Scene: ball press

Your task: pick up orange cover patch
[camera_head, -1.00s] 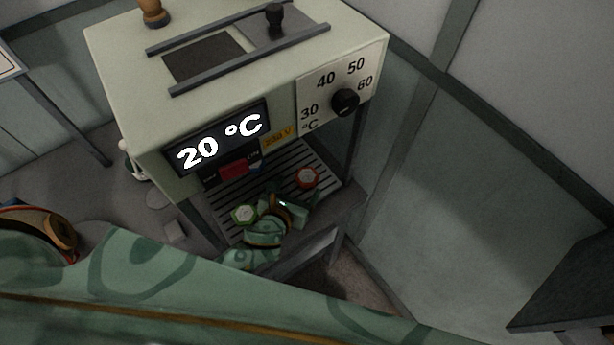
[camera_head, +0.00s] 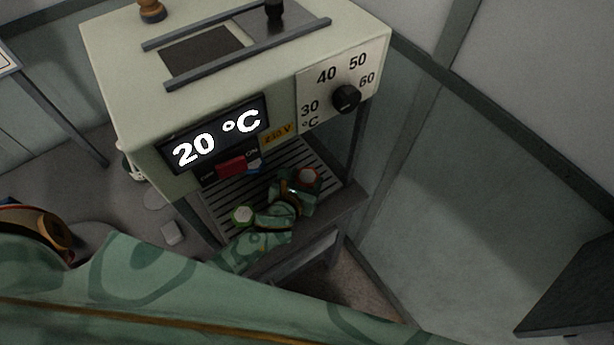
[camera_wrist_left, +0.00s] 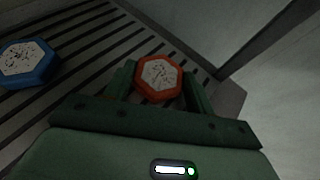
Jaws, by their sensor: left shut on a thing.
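The orange cover patch (camera_head: 308,176) is a hexagonal disc with a pale speckled top, at the right of the slatted shelf under the machine. In the left wrist view, the patch (camera_wrist_left: 158,72) sits between the two green fingers of my left gripper (camera_wrist_left: 158,84). My left gripper (camera_head: 304,185) is shut on it in the head view. Whether the patch touches the slats cannot be told. My right gripper is not in view.
The machine (camera_head: 125,70) stands above, with a dial (camera_head: 346,97) and a 20 °C display (camera_head: 215,137).

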